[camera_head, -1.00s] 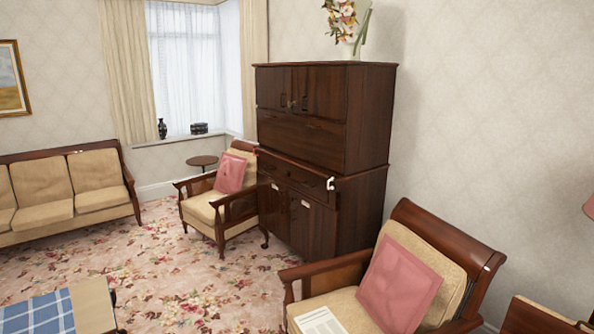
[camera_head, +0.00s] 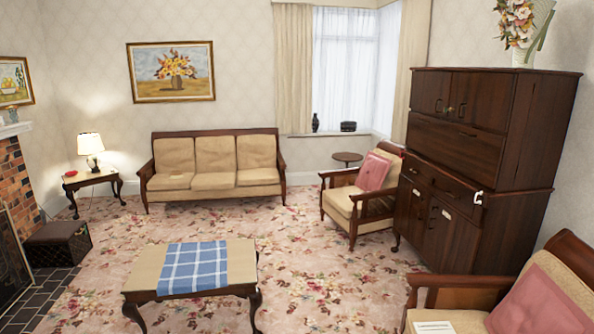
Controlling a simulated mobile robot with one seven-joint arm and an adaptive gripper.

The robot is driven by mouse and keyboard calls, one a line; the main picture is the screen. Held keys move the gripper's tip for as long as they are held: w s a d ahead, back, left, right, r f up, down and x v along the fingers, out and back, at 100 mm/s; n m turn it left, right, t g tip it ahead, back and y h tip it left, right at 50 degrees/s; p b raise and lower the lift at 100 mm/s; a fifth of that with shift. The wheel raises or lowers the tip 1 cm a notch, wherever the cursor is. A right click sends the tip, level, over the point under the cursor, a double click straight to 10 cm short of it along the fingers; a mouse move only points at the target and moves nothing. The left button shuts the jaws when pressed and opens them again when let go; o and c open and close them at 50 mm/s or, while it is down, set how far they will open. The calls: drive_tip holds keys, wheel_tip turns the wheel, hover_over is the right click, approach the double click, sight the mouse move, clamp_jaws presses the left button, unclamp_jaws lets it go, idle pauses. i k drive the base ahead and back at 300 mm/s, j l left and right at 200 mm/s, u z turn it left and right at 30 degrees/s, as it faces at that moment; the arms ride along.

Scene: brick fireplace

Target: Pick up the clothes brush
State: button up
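I cannot make out a clothes brush for certain in the head view. A small flat pale object (camera_head: 176,177) lies on the left seat of the beige sofa (camera_head: 214,162), too small to tell what it is. A small red object (camera_head: 71,173) sits on the lamp's side table (camera_head: 100,182). A small white object (camera_head: 478,198) shows at the front corner of the dark cabinet (camera_head: 520,140). My gripper is not in view.
A coffee table (camera_head: 146,276) with a blue checked cloth (camera_head: 193,268) stands in the middle foreground. Armchairs with pink cushions stand beside the cabinet (camera_head: 358,203) and at lower right (camera_head: 455,292). Patterned carpet (camera_head: 320,265) is open between them. A brick fireplace (camera_head: 20,180) is at left.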

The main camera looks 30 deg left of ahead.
sight(174, 176)
drive_tip(key=u, duration=1.75)
drive_tip(key=i+j+u, duration=0.5)
drive_tip(key=i, duration=0.3)
drive_tip(key=i+u, duration=0.3)
drive_tip(key=i, duration=0.15)
drive_tip(key=i+u, duration=0.3)
drive_tip(key=i, duration=2.05)
drive_tip(key=i+z, duration=0.1)
drive_tip(key=i, duration=1.05)
drive_tip(key=i+j+z, duration=0.15)
drive_tip(key=i+z, duration=0.3)
drive_tip(key=i, duration=0.65)
